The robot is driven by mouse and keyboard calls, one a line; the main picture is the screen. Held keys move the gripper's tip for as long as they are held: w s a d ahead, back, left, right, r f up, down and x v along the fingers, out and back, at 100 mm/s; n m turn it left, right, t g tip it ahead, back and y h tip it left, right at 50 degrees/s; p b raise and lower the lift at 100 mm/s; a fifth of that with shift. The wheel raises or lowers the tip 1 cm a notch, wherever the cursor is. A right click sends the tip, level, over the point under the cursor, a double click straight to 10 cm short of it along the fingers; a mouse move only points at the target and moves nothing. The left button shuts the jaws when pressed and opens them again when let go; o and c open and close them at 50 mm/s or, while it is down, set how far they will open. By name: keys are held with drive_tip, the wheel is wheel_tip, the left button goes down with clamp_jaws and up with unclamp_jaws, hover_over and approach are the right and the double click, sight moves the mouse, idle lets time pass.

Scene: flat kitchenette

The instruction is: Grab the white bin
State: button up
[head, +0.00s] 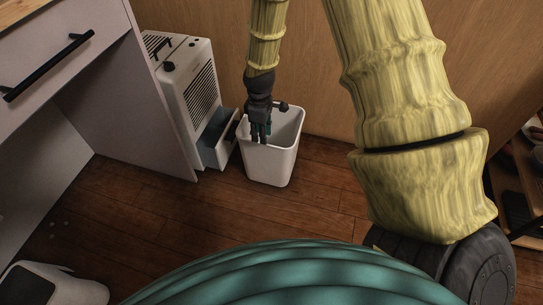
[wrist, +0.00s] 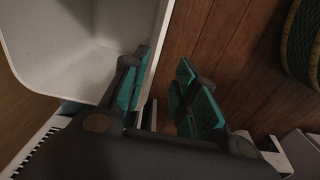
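The white bin (head: 270,168) stands upright on the wooden floor, open at the top and seemingly empty. My gripper (head: 261,137) points down at the bin's left side, near the rim. In the wrist view the bin (wrist: 60,45) fills the upper left. My gripper (wrist: 165,95) is open there, with teal pads on both fingers. Its left finger overlaps the bin's inside and its right finger is over the floor, so the bin's rim runs between them. A gap shows beside the right finger. Whether the left finger touches the wall cannot be told.
A white vented appliance (head: 190,90) stands just left of the bin, with its grey drawer (head: 217,143) pulled out close to the bin. A cabinet (head: 130,85) is at the left. A wooden wall (head: 315,75) is behind. A shelf (head: 525,180) stands at the far right.

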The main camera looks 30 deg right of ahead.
drive_tip(key=shift+w+d+f+b, duration=0.2)
drive_tip(key=shift+w+d+b, duration=0.1)
drive_tip(key=shift+w+b, duration=0.1)
drive_tip(key=shift+f, duration=0.1)
drive_tip(key=b, duration=0.3)
hover_over(263, 156)
wheel_tip(263, 156, down, 5)
drive_tip(key=shift+w+f, duration=0.15)
drive_tip(key=f+b, duration=0.3)
drive_tip(key=f, duration=0.2)
drive_tip(key=shift+s+f, duration=0.1)
drive_tip(key=shift+s, duration=0.1)
drive_tip(key=shift+c, duration=0.2)
clamp_jaws()
